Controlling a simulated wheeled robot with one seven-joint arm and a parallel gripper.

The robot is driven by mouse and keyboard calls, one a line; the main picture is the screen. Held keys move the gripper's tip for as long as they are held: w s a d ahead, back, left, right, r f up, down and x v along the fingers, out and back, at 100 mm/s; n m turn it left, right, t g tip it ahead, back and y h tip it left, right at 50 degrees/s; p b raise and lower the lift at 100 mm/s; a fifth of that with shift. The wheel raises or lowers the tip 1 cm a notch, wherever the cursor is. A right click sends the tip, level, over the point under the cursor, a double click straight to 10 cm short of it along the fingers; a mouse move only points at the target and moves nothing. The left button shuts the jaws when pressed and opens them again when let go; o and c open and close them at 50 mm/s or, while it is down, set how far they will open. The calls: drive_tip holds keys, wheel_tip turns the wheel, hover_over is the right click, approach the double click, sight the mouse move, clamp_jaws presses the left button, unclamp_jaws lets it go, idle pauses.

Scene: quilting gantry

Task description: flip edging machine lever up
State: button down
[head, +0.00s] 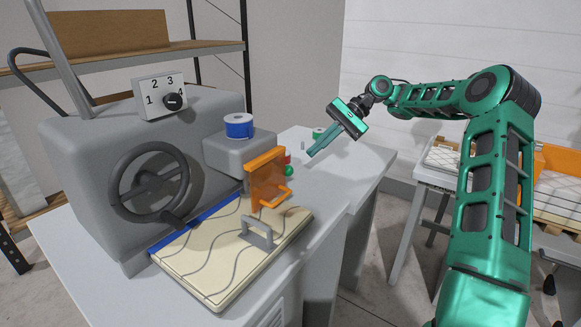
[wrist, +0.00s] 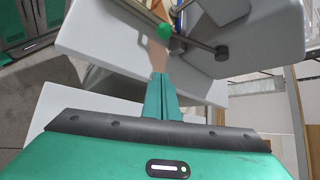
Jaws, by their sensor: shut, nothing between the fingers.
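The grey machine (head: 95,125) stands on the white table at left, with a black handwheel (head: 150,182) and a dial numbered 1 to 4 (head: 160,97). A green ball (head: 289,171) and a red part (head: 287,159) show just behind the orange guard. In the wrist view, a green ball (wrist: 164,31) and a thin metal rod with a dark end (wrist: 221,53) show beside the grey housing; I cannot tell which is the lever. My gripper (head: 311,153) is shut and empty, fingers pointing down-left. It is right of the ball and apart from it; its fingers also show in the wrist view (wrist: 160,80).
A wavy-stitched pad (head: 205,250) with a grey handle (head: 258,235) lies in front of the machine. The orange guard (head: 268,178) stands at the pad's edge. A blue spool (head: 239,125) sits on the housing.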

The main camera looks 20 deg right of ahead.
sight(290, 183)
drive_tip(key=shift+a, duration=0.15)
drive_tip(key=x, duration=1)
drive_tip(key=shift+a+f, duration=0.1)
drive_tip(key=shift+f, duration=0.05)
drive_tip(key=shift+s+r, duration=0.9)
drive_tip(key=shift+r, duration=0.2)
drive_tip(key=shift+s+r, duration=0.4)
drive_tip(key=shift+r, duration=0.1)
